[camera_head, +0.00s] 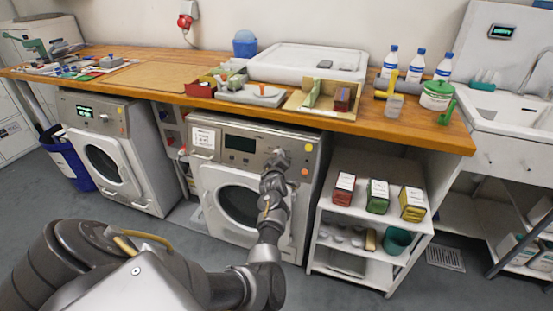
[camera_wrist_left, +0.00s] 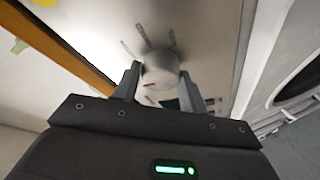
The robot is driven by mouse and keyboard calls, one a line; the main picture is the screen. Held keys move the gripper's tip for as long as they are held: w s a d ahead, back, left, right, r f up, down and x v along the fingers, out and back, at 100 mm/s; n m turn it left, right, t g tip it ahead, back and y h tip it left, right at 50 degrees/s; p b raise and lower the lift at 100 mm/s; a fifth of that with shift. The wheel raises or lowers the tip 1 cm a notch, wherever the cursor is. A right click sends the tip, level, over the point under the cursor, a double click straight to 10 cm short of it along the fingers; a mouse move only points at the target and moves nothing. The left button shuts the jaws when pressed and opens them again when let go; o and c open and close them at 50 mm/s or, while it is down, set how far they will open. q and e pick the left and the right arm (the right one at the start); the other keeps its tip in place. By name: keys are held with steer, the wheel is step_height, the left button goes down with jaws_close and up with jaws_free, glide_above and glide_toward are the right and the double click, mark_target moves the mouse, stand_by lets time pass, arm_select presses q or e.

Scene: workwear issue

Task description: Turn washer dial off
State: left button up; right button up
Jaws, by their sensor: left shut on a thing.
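The washer (camera_head: 240,185) stands under the wooden counter in the middle of the head view, its round door shut. Its dial (camera_wrist_left: 160,68) is a pale round knob in the left wrist view, with a small red mark near its lower edge and short dark marks on the panel around it. My left gripper (camera_head: 277,158) reaches the right part of the washer's control panel. In the left wrist view its two fingers (camera_wrist_left: 161,80) are on either side of the dial, shut on it. In the head view the gripper hides the dial. My right gripper is not in view.
The counter edge (camera_head: 290,116) runs just above the washer panel. A second washer (camera_head: 105,150) stands at the left. A white shelf unit (camera_head: 345,215) with several small boxes stands close on the right. The grey floor in front is partly covered by my arm.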

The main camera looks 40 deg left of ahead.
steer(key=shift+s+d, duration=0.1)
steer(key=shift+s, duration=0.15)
arm_select(q)
steer(key=o, duration=1)
